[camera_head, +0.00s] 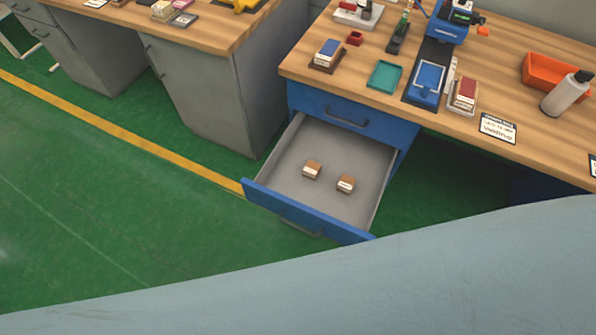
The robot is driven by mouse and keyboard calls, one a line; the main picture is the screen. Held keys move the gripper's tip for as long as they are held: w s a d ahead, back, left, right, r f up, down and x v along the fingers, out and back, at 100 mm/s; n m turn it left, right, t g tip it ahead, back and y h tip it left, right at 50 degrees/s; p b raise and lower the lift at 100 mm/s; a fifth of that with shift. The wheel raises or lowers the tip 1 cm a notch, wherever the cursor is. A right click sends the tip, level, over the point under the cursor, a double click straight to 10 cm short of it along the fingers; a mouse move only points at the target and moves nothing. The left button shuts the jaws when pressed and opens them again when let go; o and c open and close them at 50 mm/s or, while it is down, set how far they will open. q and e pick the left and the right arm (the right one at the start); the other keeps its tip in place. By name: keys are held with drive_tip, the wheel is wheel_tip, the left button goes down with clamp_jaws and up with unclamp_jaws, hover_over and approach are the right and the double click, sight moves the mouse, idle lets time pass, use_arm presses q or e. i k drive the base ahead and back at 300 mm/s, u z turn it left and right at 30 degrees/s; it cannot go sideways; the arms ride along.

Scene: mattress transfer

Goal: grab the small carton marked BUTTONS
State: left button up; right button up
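Two small brown cartons lie in the open drawer (328,206) of the blue cabinet. One carton (312,170) is left of the middle of the drawer, the other carton (346,184) a little to its right and nearer the drawer front. They stand apart from each other. Each has a pale label on it, but the lettering is too small to read, so I cannot tell which is marked BUTTONS. Neither of my grippers is in view.
The blue drawer front (300,212) sticks out over the green floor. Above is a wooden workbench (435,118) with a teal tray (384,76), an orange bin (548,72) and a white bottle (566,94). A large grey-blue surface fills the bottom foreground.

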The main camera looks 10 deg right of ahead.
sight(312, 169)
drive_tip(key=z, duration=0.05)
drive_tip(key=k, duration=1.25)
drive_tip(key=z, duration=0.8)
drive_tip(key=i, duration=1.1)
drive_tip(key=u, duration=0.55)
